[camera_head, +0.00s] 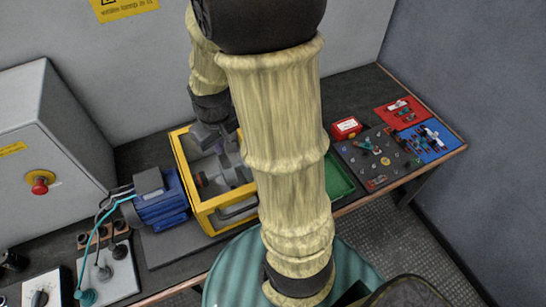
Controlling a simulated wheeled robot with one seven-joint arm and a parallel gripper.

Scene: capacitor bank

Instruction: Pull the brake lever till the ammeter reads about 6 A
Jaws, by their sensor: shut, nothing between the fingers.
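My arm reaches down across the middle of the view. My gripper (215,138) is at the far upper part of a yellow-framed guard (183,180), over or inside its opening. Its fingers are small and dark, and they look shut and empty. Grey machine parts (212,178) show inside the frame; I cannot tell which of them, if any, is the brake lever, or whether my gripper touches one. A small red box with a white face (347,127) stands right of my arm. It may be the ammeter, but no reading is legible.
A blue motor (158,200) sits left of the guard, with cables to a grey plate (108,273). A grey cabinet with a red stop button (40,182) stands left. A dial knob (40,298) is at lower left. A dark terminal board (376,160) and a green tray (337,178) lie right.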

